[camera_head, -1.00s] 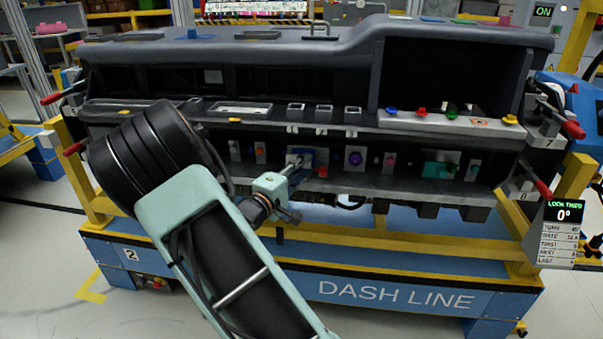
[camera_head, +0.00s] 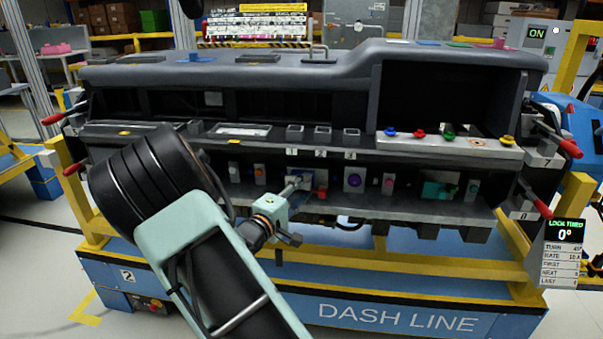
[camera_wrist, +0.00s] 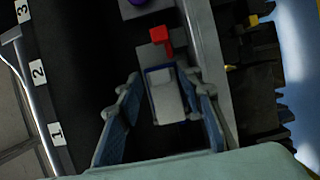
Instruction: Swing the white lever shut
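A pale lever piece (camera_wrist: 166,98) in a dark blue frame shows between my fingertips in the wrist view. It looks like the white lever, seen nearly end on, so its angle is hard to tell. In the head view its blue connector (camera_head: 319,180) sits on the lower shelf of the dashboard module. My gripper (camera_wrist: 162,80) is open, with one finger on each side of the pale piece. The right finger is very close to it; I cannot tell whether they touch. In the head view my gripper (camera_head: 297,184) reaches the connector from the front left and partly hides it.
A red part (camera_wrist: 162,38) stands just beyond the pale piece. A purple knob (camera_head: 354,180) and other small parts line the shelf to the right. Numbered tags (camera_wrist: 38,72) run along the ledge. A yellow rail (camera_head: 400,255) crosses below the shelf.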

